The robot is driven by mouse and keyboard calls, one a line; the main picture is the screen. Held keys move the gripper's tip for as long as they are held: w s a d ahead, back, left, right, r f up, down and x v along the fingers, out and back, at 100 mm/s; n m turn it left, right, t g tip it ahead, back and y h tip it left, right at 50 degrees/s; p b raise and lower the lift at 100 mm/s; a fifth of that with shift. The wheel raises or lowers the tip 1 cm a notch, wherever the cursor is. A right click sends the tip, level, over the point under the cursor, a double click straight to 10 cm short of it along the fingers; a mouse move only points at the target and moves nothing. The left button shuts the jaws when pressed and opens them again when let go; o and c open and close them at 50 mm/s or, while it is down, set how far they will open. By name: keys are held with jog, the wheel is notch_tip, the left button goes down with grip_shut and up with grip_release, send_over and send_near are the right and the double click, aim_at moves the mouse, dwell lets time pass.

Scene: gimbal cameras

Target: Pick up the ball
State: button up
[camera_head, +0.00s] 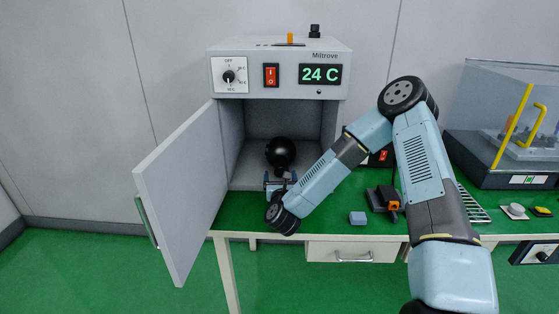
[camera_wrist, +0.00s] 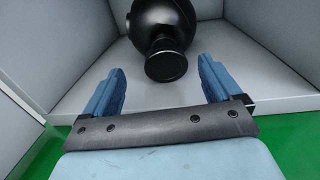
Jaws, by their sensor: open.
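The ball is black and glossy (camera_head: 280,151) and sits inside the open grey oven-like cabinet (camera_head: 279,60). In the wrist view the ball (camera_wrist: 158,18) is at the top centre, with a short round black knob or neck (camera_wrist: 166,62) facing my gripper. My gripper (camera_wrist: 163,80) is open, with its two blue fingers apart. The knob lies just beyond and between the fingertips, and no contact shows. In the head view my gripper (camera_head: 279,180) is at the cabinet's mouth, just in front of and below the ball, and partly hides its lower part.
The cabinet door (camera_head: 180,190) stands open to the left. The cabinet walls (camera_wrist: 70,35) flank my gripper. A clear-covered machine (camera_head: 515,125) stands at right.

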aim_at(282, 171)
jog(key=shift+w+d, duration=0.2)
jog(key=shift+w, duration=2.8)
jog(key=shift+c, duration=0.3)
jog(key=c, duration=1.4)
